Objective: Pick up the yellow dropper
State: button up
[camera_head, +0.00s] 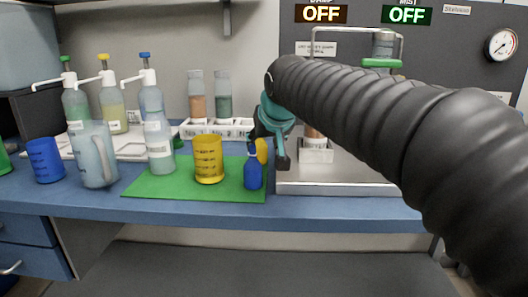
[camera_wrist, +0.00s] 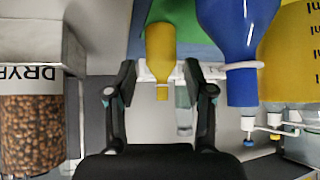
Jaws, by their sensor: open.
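The yellow dropper (camera_head: 262,152) stands on the green mat (camera_head: 150,186) near its right edge, partly hidden behind the blue dropper (camera_head: 253,172) and my gripper (camera_head: 279,150). In the wrist view the yellow dropper (camera_wrist: 160,45) shows its yellow body, white collar and yellow tip. My gripper (camera_wrist: 159,76) is open there, with one finger on each side of the collar and tip. I cannot tell whether either finger touches it. The blue dropper (camera_wrist: 239,35) is close to the right of the right finger in the wrist view.
A yellow beaker (camera_head: 208,160) stands left of the blue dropper. A wash bottle (camera_head: 158,140) stands at the mat's left part. The metal classifier base (camera_head: 330,181) is just right of the mat, and a jar of brown particles (camera_wrist: 32,135) shows in the wrist view.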

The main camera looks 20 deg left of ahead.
aim_at(261, 145)
jog(key=shift+x, duration=3.3)
jog(key=c, duration=0.9)
jog(key=shift+a+r, duration=0.1)
jog(key=shift+r, duration=0.2)
jog(key=shift+c, duration=0.2)
notch_tip(261, 145, up, 17)
jog(key=p, duration=0.4)
jog(key=shift+r, duration=0.2)
